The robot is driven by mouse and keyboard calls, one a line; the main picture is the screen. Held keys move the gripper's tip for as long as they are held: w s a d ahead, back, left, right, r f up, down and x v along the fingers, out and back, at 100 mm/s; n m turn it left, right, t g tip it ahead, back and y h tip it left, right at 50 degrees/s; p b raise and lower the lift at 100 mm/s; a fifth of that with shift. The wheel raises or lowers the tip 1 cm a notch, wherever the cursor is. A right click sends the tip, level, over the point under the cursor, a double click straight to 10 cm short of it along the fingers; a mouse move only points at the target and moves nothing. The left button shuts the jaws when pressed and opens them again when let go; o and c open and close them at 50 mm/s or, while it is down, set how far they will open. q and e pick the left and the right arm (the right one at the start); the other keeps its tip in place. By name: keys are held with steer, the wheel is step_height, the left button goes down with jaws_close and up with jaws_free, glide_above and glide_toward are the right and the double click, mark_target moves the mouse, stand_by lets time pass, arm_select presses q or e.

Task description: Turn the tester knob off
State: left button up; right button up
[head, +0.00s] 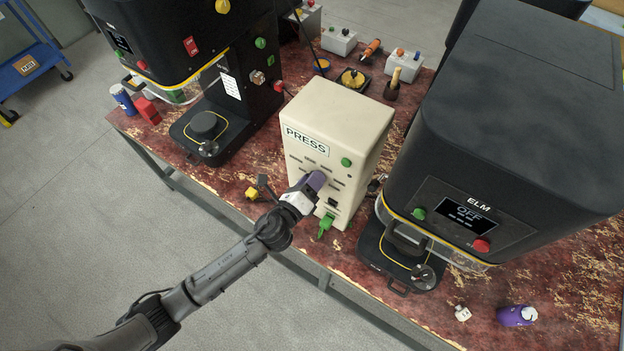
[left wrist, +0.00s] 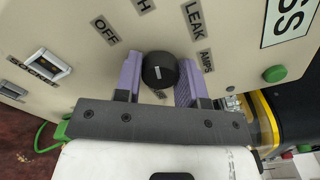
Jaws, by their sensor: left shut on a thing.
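The tester is a cream box (head: 345,115) labelled PRESS, standing on the bench. In the left wrist view its cream front (left wrist: 235,50) carries printed labels OFF, LEAK and AMPS and one ending in H around a round black knob (left wrist: 160,70). The knob has a short white mark on its face; I cannot tell which label it points to. My left gripper (head: 316,181) is at the tester's front. Its purple fingers, one on each side, are shut on the knob. In the head view the gripper hides the knob. My right gripper is not in view.
A black ELM machine (head: 530,120) reading OFF stands close on the tester's right. Another black machine (head: 165,35) stands at the left. A green plug (head: 326,222) sits low on the tester's front. A yellow item (head: 252,193) lies beside it. Floor is clear in front.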

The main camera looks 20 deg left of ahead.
arm_select(q)
steer(key=n+p, duration=0.1)
steer(key=n, duration=0.9)
steer(key=shift+p, duration=0.35)
stand_by(0.4)
steer(key=o, duration=0.9)
steer(key=shift+o, duration=0.2)
